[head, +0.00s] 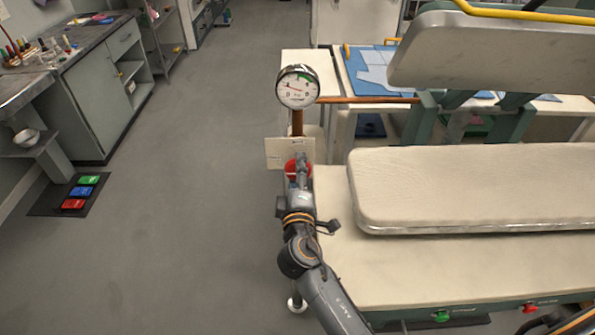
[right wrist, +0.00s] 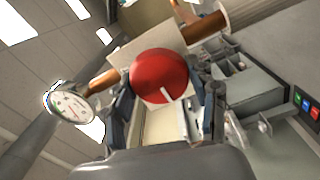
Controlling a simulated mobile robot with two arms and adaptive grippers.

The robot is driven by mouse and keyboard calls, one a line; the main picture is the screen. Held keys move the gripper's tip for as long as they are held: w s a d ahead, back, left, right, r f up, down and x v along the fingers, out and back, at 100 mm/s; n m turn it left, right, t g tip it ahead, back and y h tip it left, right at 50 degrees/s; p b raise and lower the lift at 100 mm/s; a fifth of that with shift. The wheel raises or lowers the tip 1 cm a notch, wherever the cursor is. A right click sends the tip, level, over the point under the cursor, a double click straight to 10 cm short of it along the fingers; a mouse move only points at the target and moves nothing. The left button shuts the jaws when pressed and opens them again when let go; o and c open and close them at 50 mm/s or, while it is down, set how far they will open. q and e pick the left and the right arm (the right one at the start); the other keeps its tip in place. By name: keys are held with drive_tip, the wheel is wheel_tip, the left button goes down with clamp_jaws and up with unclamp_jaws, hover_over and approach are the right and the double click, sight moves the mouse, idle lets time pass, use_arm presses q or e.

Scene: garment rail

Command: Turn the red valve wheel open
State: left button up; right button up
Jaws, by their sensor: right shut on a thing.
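The red valve wheel (head: 289,168) is on the upright copper pipe (head: 297,124), below a round white pressure gauge (head: 297,87). My right gripper (head: 299,165) is in front of the wheel and hides much of it. In the right wrist view the round red wheel (right wrist: 158,74) sits between the two fingers of my right gripper (right wrist: 166,98), which is shut on it. A white mark shows on the wheel's lower part. The gauge (right wrist: 70,105) also shows there at left; its dial is too small to read surely. My left gripper is not in view.
A pale plate (head: 276,153) stands behind the wheel. A padded cream-topped press (head: 450,185) fills the right side, close to my right arm. A floor panel with red, blue and green pads (head: 48,206) lies at left. The grey floor between is clear.

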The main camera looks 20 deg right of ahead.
drive_tip(key=shift+r, duration=0.2)
drive_tip(key=o, duration=1.2)
drive_tip(key=shift+w+f, duration=0.1)
drive_tip(key=shift+c, duration=0.2)
drive_tip(key=shift+f, duration=0.1)
drive_tip(key=v, duration=1.2)
drive_tip(key=shift+d, duration=0.1)
